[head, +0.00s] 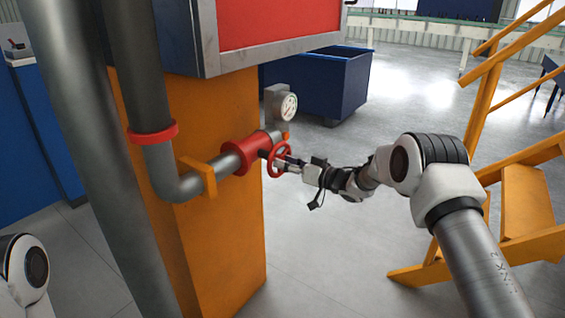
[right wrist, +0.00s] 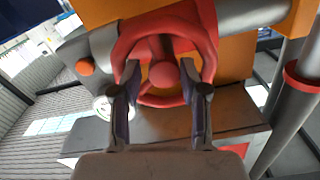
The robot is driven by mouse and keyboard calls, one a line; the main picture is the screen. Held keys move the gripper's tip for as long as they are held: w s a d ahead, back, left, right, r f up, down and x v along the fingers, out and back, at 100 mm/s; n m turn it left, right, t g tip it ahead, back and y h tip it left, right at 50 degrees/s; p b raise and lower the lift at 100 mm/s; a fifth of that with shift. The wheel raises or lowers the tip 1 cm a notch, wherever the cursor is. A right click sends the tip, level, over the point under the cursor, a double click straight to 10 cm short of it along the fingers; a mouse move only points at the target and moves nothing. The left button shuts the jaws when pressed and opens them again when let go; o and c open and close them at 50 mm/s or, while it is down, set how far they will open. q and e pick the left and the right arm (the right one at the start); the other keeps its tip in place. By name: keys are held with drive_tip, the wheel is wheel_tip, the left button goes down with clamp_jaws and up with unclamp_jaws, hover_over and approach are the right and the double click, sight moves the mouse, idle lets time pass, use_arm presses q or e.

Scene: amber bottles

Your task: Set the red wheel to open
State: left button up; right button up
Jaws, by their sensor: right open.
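The red wheel (head: 278,160) sits on a red valve body (head: 242,156) at the end of a grey pipe on the orange column. My right gripper (head: 283,163) is at the wheel. In the right wrist view the wheel (right wrist: 163,25) fills the upper middle, with its round hub between my two fingers. The fingers of the right gripper (right wrist: 163,82) are apart and overlap the lower part of the rim. I cannot tell whether they touch it. Part of my left arm shows at the lower left of the head view, but its gripper is out of view.
A pressure gauge (head: 289,107) stands just above the wheel. Thick grey pipes (head: 75,110) run down the left. Orange stairs (head: 525,205) stand at the right and a blue bin (head: 322,85) behind. The grey floor between column and stairs is clear.

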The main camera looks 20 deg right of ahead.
drive_tip(key=shift+w+a+r, duration=0.2)
drive_tip(key=shift+a+r, duration=0.1)
drive_tip(key=shift+a, duration=0.1)
drive_tip(key=shift+w+f, duration=0.1)
drive_tip(key=c, duration=0.6)
clamp_jaws()
